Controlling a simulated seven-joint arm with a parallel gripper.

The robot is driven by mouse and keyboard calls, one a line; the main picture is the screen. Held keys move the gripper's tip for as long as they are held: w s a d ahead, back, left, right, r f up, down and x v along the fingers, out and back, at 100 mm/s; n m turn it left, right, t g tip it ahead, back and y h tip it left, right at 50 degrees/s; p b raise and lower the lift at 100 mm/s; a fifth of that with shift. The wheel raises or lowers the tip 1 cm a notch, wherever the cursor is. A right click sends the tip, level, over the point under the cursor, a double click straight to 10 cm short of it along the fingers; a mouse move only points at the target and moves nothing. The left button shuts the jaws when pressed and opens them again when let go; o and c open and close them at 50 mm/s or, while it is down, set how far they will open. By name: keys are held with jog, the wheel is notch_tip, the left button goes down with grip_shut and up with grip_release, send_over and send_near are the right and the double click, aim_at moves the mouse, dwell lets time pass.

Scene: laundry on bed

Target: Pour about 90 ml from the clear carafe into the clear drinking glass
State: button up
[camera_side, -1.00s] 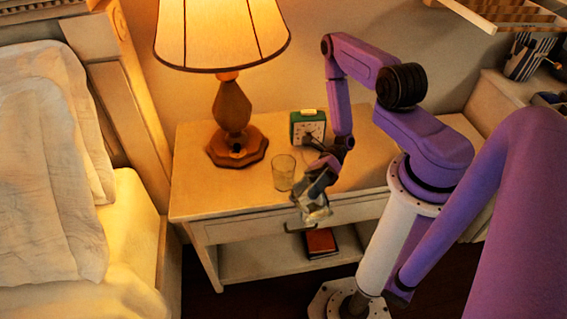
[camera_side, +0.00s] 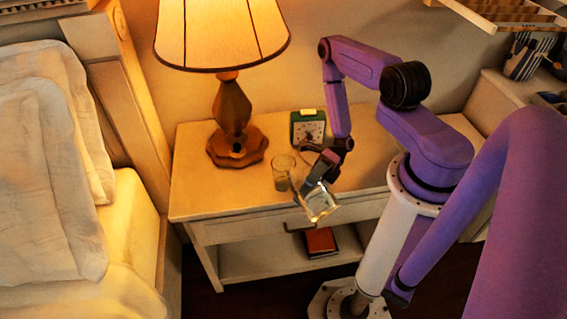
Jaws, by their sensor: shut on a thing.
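The clear drinking glass (camera_side: 281,174) stands upright on the nightstand, to the right of the lamp base. I cannot tell how much liquid is in it. My gripper (camera_side: 322,176) is shut on the clear carafe (camera_side: 321,205), to the right of the glass and near the nightstand's front edge. The carafe is tilted, with its wide end toward the lower right and its upper left end close to the glass. Its mouth and any stream of liquid are too small to make out. The gripper partly hides the carafe's upper part.
A lamp (camera_side: 234,120) with a wooden base stands left of the glass. A green clock (camera_side: 308,127) stands behind the glass. The nightstand (camera_side: 215,195) is clear at its front left. A red book (camera_side: 320,241) lies on the shelf below. The bed (camera_side: 128,240) is at the left.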

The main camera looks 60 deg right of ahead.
jog(key=shift+w+d+r+m, duration=0.1)
jog(key=shift+w+r+m, duration=0.15)
jog(key=shift+r+m, duration=0.25)
jog(key=shift+s+r+m+y, duration=0.1)
jog(key=shift+r+m+y, duration=0.4)
jog(key=shift+r+m, duration=0.1)
dwell(2.6)
jog(key=shift+s+f+n, duration=0.1)
jog(key=shift+f+n, duration=0.4)
jog(key=shift+f, duration=0.05)
jog(key=shift+s+a+f+n+h, duration=0.15)
jog(key=shift+s+f+n+h, duration=0.15)
jog(key=shift+f+n, duration=0.2)
jog(key=shift+s+a+f+n+h, duration=0.2)
jog(key=shift+f+n+h, duration=0.1)
jog(key=shift+f+n, duration=0.2)
jog(key=shift+w+d+f+n+h, duration=0.1)
jog(key=shift+f+n+h, duration=0.3)
jog(key=shift+f+n, duration=0.3)
jog(key=shift+w+f+n+h, duration=0.2)
jog(key=shift+n+h, duration=0.1)
jog(key=shift+n, duration=0.4)
jog(key=shift+w+d+r, duration=0.1)
jog(key=shift+r, duration=0.05)
